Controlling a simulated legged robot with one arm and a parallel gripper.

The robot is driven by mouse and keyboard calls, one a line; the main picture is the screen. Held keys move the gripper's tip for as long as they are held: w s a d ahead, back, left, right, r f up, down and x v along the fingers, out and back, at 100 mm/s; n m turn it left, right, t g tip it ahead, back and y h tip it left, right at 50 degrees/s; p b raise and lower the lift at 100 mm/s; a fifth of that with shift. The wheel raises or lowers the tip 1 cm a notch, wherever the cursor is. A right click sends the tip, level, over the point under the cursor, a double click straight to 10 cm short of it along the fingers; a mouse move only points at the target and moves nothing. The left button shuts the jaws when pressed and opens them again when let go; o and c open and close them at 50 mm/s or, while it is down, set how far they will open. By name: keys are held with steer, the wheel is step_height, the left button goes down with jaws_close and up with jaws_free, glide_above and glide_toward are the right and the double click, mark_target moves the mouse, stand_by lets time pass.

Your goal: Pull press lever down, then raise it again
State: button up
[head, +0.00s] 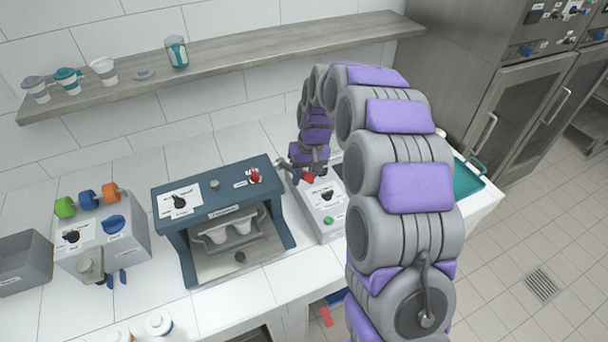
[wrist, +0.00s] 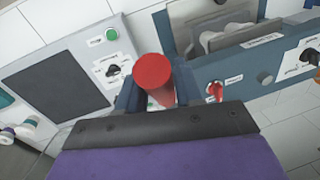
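The press lever's red cylindrical handle (wrist: 152,75) points toward the wrist camera, in front of my gripper (wrist: 153,95). Dark blue-grey fingers stand on either side of it, spread apart, with a pale gap beside the handle's lower part. I cannot tell whether either finger touches it. In the head view, my gripper (head: 296,172) reaches down at the right side of the blue press (head: 211,186), and the red handle (head: 308,177) shows just right of the fingers. The lever's pivot is hidden. The press also shows in the wrist view (wrist: 237,78).
White cups sit inside the press. A grey unit (head: 323,212) with a green button stands right of it, and a grey box with knobs (head: 100,245) stands left. A shelf (head: 230,62) with cups runs along the wall. My arm covers much of the counter's right.

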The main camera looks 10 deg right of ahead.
jaws_close()
stand_by(0.3)
